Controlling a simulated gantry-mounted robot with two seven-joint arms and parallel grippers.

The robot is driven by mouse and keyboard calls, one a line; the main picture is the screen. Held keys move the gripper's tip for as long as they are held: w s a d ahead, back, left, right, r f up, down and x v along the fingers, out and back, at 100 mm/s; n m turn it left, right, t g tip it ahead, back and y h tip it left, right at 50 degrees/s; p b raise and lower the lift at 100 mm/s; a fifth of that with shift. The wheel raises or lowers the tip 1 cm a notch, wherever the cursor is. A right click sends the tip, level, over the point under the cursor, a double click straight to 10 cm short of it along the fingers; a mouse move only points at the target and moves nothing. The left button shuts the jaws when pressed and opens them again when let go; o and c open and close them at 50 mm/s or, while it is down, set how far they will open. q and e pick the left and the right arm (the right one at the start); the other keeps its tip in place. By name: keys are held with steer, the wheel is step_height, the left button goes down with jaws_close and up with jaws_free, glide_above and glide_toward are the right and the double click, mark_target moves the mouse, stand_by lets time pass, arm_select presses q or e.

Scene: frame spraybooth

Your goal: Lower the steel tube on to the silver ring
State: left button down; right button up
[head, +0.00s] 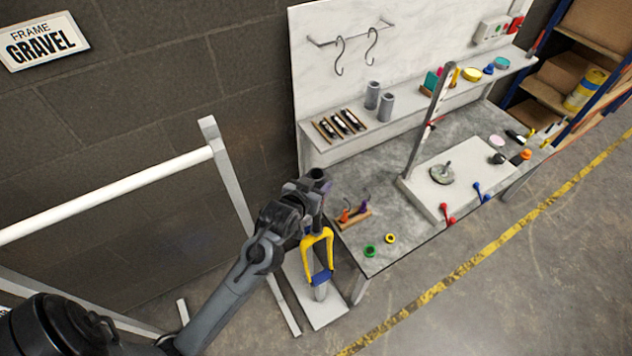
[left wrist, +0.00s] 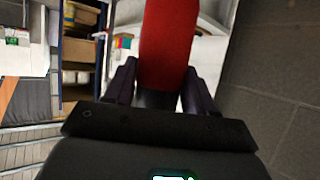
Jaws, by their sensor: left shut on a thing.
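My left gripper (head: 318,218) is above and left of the bench's near left corner, its fingers largely hidden from the head. Just below it is a yellow, two-legged fork-shaped piece with a blue band (head: 322,278) and a short grey steel tube (head: 321,292) at its lower end. In the left wrist view a broad red piece (left wrist: 168,45) sits between the dark fingers (left wrist: 157,92). I cannot tell how this red part joins the yellow one. A round silver ring-like disc (head: 440,175) with an upright peg lies on the white board. My right gripper is not in view.
The grey bench (head: 380,235) holds the white board (head: 465,190) with a tall post (head: 430,120). A wooden block (head: 353,216), a green ring (head: 370,251) and a yellow ring (head: 390,238) lie near its left end. Two grey cylinders (head: 386,107) stand on the shelf.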

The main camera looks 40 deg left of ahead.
arm_select(q)
steer(key=shift+f+b, duration=0.35)
steer(key=shift+f, duration=0.85)
steer(key=shift+f+b, duration=0.45)
steer(key=shift+f, duration=0.8)
steer(key=shift+f+b, duration=0.5)
steer(key=shift+f, duration=1.3)
